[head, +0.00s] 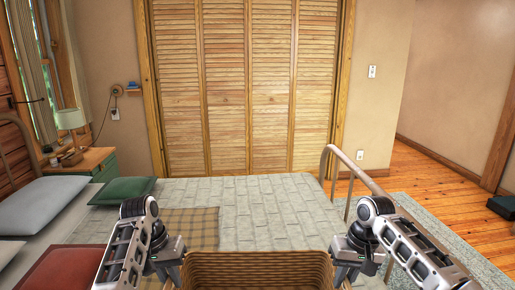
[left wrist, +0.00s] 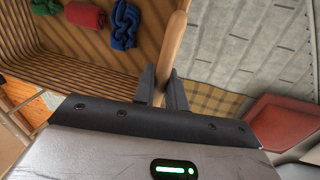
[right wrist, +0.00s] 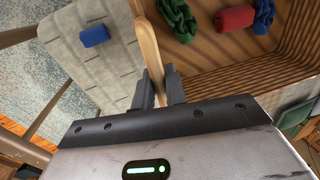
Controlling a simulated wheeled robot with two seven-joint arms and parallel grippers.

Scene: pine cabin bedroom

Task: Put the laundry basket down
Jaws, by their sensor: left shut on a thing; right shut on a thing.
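My left gripper (left wrist: 161,85) is shut on a light wooden handle (left wrist: 174,45) at one side of the basket. My right gripper (right wrist: 157,88) is shut on the opposite wooden handle (right wrist: 150,45). The basket's underside is hidden, so I cannot tell whether it rests on anything.
The bed with a grey quilt (head: 275,205) lies ahead, with green (head: 123,190) and red (head: 65,270) pillows. A blue roll (right wrist: 94,35) lies on the quilt, outside the basket. A metal bed rail (head: 352,165) stands at right, with a rug (head: 455,225) beyond.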

